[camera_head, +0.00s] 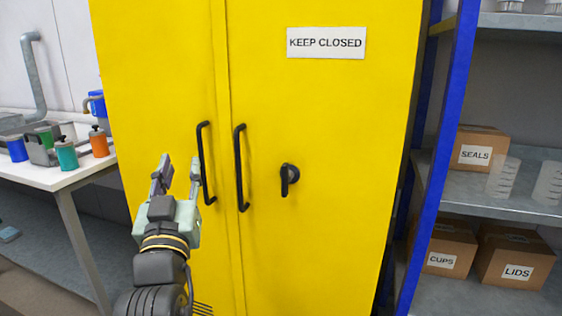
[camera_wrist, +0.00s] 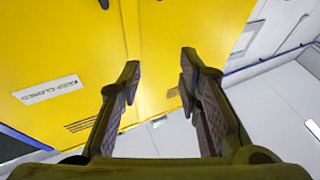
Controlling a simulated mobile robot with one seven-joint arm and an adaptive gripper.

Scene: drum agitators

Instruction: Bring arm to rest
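My gripper (camera_head: 178,172) is raised in front of the left door of a yellow cabinet (camera_head: 160,80), just left of the left black door handle (camera_head: 205,163). In the wrist view my gripper (camera_wrist: 160,80) shows its two fingers spread apart with nothing between them. Yellow cabinet doors (camera_wrist: 60,50) fill much of that view behind the fingers. In the head view one fingertip looks close to the left handle; I cannot tell whether it touches. Both doors look shut.
A right black handle (camera_head: 241,168) and a dark knob (camera_head: 289,178) are on the right door. A white table (camera_head: 60,174) with colored bottles stands at left. A blue-framed shelf (camera_head: 440,160) holds boxes labelled SEALS (camera_head: 480,148), CUPS (camera_head: 447,248) and LIDS (camera_head: 515,258).

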